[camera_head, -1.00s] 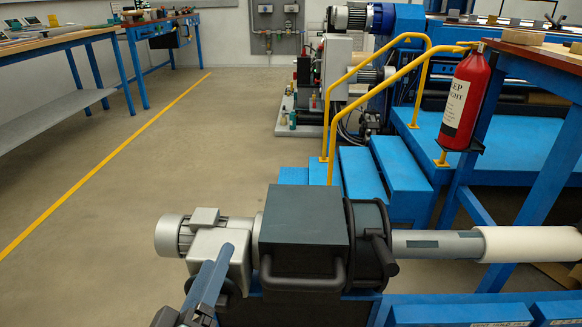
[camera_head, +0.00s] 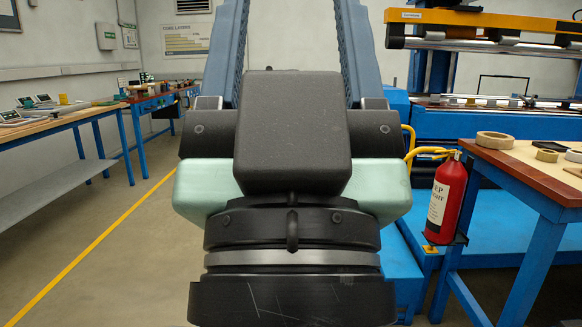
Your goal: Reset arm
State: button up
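My gripper (camera_head: 291,20) fills the middle of the head view, very close to the camera and pointing up. Its two blue-grey fingers stand well apart, with wall showing between them and nothing held there. The fingertips are cut off by the top edge. Below the fingers are my dark box-shaped gripper body, a pale green housing and a black wrist with a steel ring.
A red fire extinguisher (camera_head: 447,200) hangs by a wooden-topped blue table (camera_head: 525,178) with tape rolls at the right. Blue machinery (camera_head: 470,131) stands behind it. A long workbench (camera_head: 60,131) runs along the left. Floor with a yellow line (camera_head: 92,250) is open between.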

notch_tip(320, 180, up, 26)
jog(key=p, duration=2.4)
jog(key=shift+r, duration=0.2)
jog(key=shift+a+f, duration=0.1)
jog(key=shift+c, duration=1)
